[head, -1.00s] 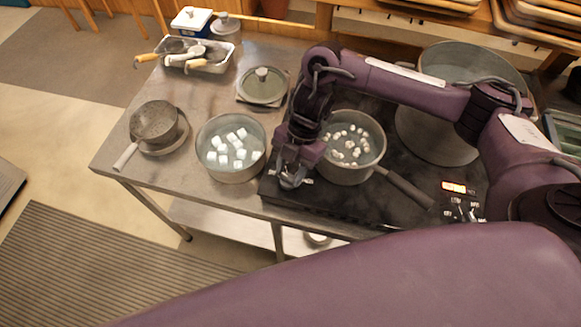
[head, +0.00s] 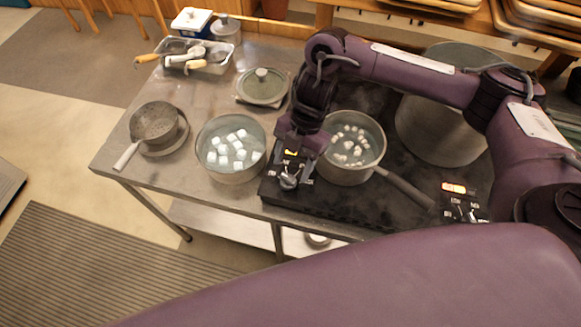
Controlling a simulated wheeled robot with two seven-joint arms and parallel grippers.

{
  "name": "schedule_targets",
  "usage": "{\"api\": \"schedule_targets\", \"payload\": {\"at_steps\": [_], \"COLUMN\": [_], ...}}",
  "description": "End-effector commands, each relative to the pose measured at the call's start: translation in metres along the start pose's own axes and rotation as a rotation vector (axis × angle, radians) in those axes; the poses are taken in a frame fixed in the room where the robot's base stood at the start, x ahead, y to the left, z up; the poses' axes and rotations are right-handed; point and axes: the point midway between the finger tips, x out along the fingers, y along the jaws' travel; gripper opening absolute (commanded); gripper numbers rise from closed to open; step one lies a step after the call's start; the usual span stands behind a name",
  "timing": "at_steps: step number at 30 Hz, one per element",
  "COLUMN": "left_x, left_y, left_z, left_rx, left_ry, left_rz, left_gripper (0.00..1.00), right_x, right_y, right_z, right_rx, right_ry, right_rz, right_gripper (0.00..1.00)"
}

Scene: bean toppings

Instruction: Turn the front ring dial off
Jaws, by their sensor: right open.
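The black stove (head: 345,208) has a small control panel at its front left corner, with a light metal dial (head: 289,182) and a lit orange display behind it. My right gripper (head: 294,172) is open, just above and behind this dial, with its fingers near the dial's sides. I cannot tell whether they touch it. A second panel at the right has a lit orange-red display (head: 454,187) and a dial (head: 465,213). The wording around both dials is too small to read. My left gripper is out of view.
A long-handled pot (head: 350,176) with white cubes stands on the stove close to my right gripper. A big pot (head: 436,130) stands behind right. Another pot of cubes (head: 231,182) is on the steel table (head: 190,195), left of the stove. A small pan (head: 154,121) is farther left.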

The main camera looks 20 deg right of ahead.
Motion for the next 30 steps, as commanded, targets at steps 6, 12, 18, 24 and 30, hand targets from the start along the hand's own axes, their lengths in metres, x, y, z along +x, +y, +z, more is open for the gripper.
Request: {"api": "schedule_targets", "payload": {"at_steps": [6, 12, 18, 24, 30], "left_x": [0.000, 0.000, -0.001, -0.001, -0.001], "left_y": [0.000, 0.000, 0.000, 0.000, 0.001], "left_z": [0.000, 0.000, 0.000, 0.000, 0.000], "left_rx": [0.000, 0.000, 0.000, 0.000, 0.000], "left_ry": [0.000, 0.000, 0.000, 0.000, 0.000], "left_rz": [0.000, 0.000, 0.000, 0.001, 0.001], "left_gripper": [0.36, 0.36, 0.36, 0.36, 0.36], "right_x": [-0.035, -0.049, -0.051, -0.051, -0.051], "right_y": [0.001, 0.000, 0.000, 0.000, 0.000], "right_z": [0.001, 0.000, 0.000, 0.000, 0.000], "right_rx": [-0.002, -0.001, 0.000, 0.000, -0.001], "right_ry": [-0.004, -0.002, 0.000, 0.000, 0.000], "right_rz": [0.003, 0.001, 0.000, 0.000, 0.000], "right_gripper": [0.60, 0.60, 0.60, 0.60, 0.60]}}
